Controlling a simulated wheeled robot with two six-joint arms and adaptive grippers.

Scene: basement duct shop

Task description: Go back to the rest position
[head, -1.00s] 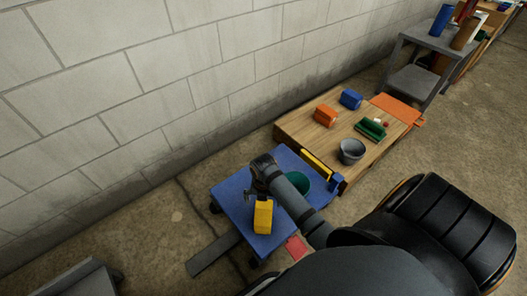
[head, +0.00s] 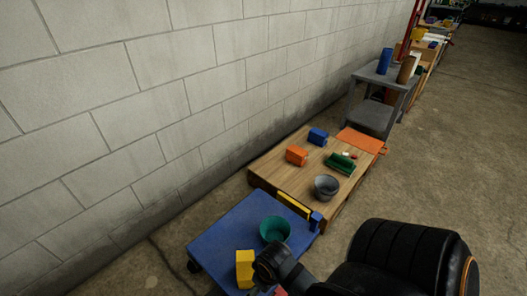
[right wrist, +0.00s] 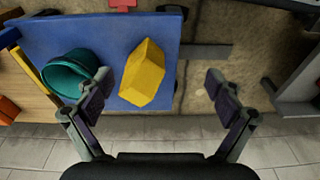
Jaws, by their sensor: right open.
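My right gripper (right wrist: 158,78) is open in the right wrist view, with nothing between its fingers. In the head view the end of my right arm (head: 272,262) is low in the picture, at the near edge of a blue-topped cart. A yellow block (head: 245,268) stands on the cart beside it. The block also shows in the right wrist view (right wrist: 143,75), beyond the fingers and apart from them as far as I can tell. A green bowl (head: 275,229) is on the cart. My left gripper is not in view.
The blue cart (head: 222,228) stands by a block wall. Beyond it a low wooden platform (head: 277,181) holds an orange block (head: 296,156), a blue block (head: 318,136), a green item (head: 341,163) and a grey bucket (head: 326,187). A grey trolley (head: 373,117) stands farther back. Floor at right is open.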

